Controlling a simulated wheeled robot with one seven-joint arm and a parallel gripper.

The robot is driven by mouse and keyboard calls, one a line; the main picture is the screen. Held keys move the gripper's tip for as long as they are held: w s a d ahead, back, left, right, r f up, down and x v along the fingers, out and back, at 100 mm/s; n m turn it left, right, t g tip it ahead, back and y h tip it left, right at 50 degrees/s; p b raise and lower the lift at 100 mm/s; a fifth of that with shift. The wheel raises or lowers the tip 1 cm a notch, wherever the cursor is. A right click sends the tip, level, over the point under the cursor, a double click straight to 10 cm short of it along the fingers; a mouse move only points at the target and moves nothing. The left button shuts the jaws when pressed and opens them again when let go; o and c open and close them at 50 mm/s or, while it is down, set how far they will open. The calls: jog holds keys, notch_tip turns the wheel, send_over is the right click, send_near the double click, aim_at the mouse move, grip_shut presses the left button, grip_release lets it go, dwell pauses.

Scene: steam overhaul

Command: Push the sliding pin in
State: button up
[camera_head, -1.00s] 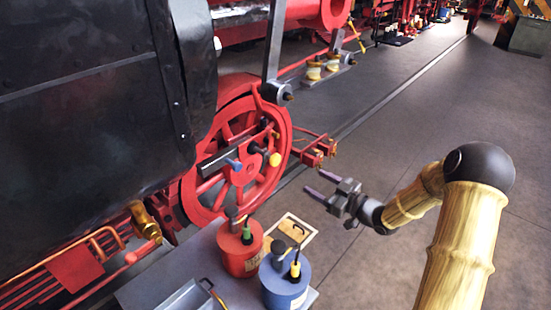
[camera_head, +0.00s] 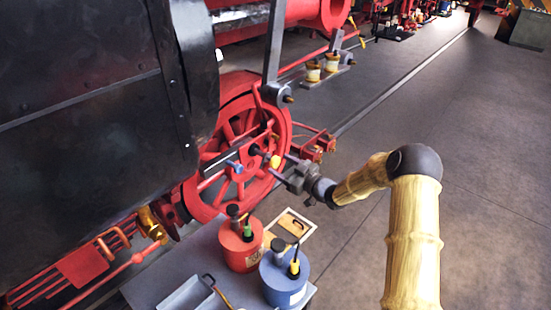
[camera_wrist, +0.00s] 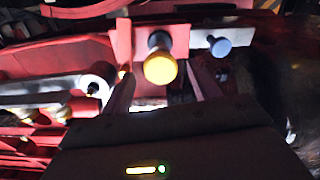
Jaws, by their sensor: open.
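A round yellow knob (camera_head: 275,161) on a dark shaft stands out from the linkage in front of the red spoked wheel (camera_head: 228,192). A blue knob (camera_head: 236,167) sits to its left on the same linkage. The pictures do not label which is the sliding pin. My gripper (camera_head: 280,165) is open at the yellow knob. In the wrist view, the yellow knob (camera_wrist: 160,68) faces the camera between my two spread fingers (camera_wrist: 163,78), with gaps at both sides. The blue knob (camera_wrist: 219,46) shows right of the right finger. I cannot tell how deep the fingertips reach.
A grey bench (camera_head: 183,262) stands below, bearing a red can (camera_head: 240,247), a blue can (camera_head: 284,279) and a light board (camera_head: 291,228). A grey rod (camera_head: 274,50) hangs above the wheel. The floor at the right is clear.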

aim_at(277, 163)
jog(key=shift+p+x, duration=0.4)
jog(key=shift+x, duration=1.4)
jog(key=shift+c, duration=0.2)
